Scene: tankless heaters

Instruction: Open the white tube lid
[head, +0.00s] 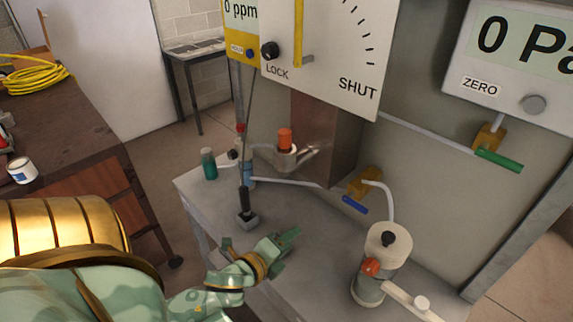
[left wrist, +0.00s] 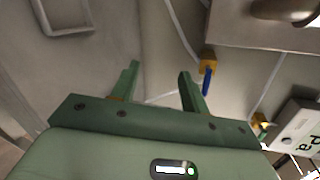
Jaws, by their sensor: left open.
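A pale canister (head: 370,289) stands on the bench at the lower right of the head view. It has a whitish round top (head: 385,236) with a black knob, a red-orange knob (head: 370,266) on its side, and a white side tube (head: 403,295) with a small white cap (head: 422,303). I cannot tell which of these is the white tube lid. My green left gripper (head: 288,240) is above the bench, left of the canister and apart from it. In the left wrist view its two fingers (left wrist: 160,84) are spread with nothing between them. My right gripper is out of view.
A black lever on a small base (head: 247,219), a green bottle (head: 209,164) and a red-capped fitting (head: 285,140) are on the bench's left and back. A blue-handled valve (head: 355,204) is behind. Large gauge panels (head: 330,60) hang above.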

